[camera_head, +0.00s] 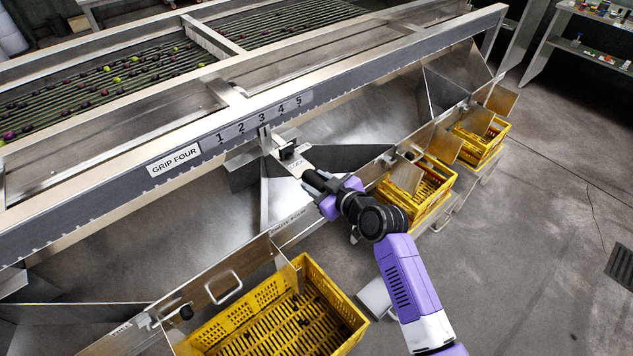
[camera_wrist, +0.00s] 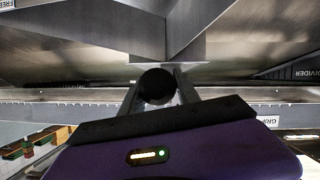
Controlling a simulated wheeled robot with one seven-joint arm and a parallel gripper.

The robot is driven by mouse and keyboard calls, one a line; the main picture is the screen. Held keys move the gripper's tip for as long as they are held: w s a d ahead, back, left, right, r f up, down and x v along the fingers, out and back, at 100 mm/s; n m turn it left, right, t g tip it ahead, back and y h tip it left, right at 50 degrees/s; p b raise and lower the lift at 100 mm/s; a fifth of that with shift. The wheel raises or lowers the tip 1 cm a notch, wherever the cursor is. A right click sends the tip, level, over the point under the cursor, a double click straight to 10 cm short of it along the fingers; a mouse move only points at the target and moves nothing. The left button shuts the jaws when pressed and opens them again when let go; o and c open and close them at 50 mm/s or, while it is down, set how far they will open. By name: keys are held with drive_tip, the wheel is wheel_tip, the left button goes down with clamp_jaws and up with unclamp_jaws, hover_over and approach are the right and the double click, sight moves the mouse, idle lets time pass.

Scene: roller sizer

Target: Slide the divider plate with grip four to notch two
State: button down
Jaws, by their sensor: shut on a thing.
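The label GRIP FOUR (camera_head: 174,160) is on the long rail, left of a number scale (camera_head: 260,119) marked 1 to 5. The grey metal divider plate (camera_head: 277,195) stands in the chute below the scale. Its upright tab (camera_head: 265,138) meets the rail under about the number 3, right of 2. My gripper (camera_head: 297,160) is at the divider's front end, shut on its grip. The wrist view shows a round black knob (camera_wrist: 156,86) between the two fingers of my gripper (camera_wrist: 158,72). The fingertips' exact contact is partly hidden in the head view.
Yellow crates stand below the chutes: one at the front (camera_head: 262,335), others to the right (camera_head: 415,195) (camera_head: 480,142). The steel chute front edge with a handle (camera_head: 224,290) runs beneath my arm. Rollers with fruit (camera_head: 120,85) lie behind the rail. Open floor is at right.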

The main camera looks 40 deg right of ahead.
drive_tip(key=a+p, duration=0.2)
drive_tip(key=a, duration=0.4)
drive_tip(key=c, duration=0.9)
unclamp_jaws()
drive_tip(key=v, duration=0.7)
drive_tip(key=shift+s+r+b, duration=0.15)
drive_tip(key=shift+s+b, duration=0.2)
